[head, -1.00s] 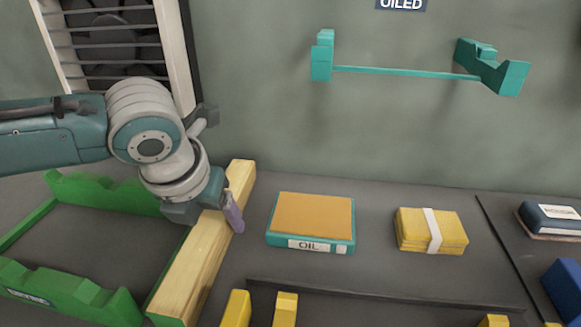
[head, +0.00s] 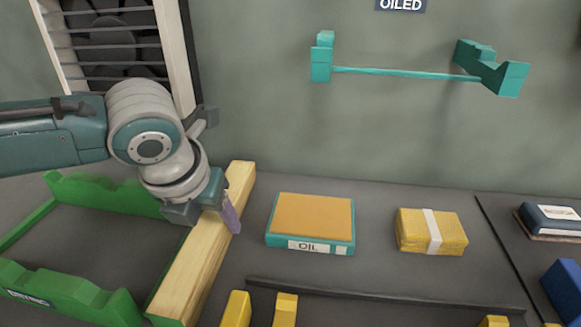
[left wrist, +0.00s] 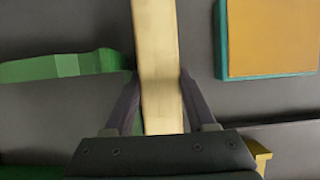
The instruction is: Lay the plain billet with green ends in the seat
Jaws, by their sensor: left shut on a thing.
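The plain billet (head: 200,265) is a long square bar of pale wood. It lies at the right side of the green rack (head: 85,293), running from front to back; I cannot make out green on its ends. It also shows in the left wrist view (left wrist: 158,45), running between the fingers. My left gripper (head: 213,213) is over the billet and shut on it near the middle, with a finger on each side (left wrist: 160,95). Several yellow posts (head: 285,307) stand at the front edge; I cannot tell whether they form the seat. My right gripper is not in view.
A teal-edged OIL pad (head: 312,217) lies right of the billet, then a yellow banded block (head: 430,231). A dark book-like block (head: 553,218) and a blue object (head: 563,285) are far right. A teal wall rack (head: 405,72) hangs below an OILED sign (head: 402,4).

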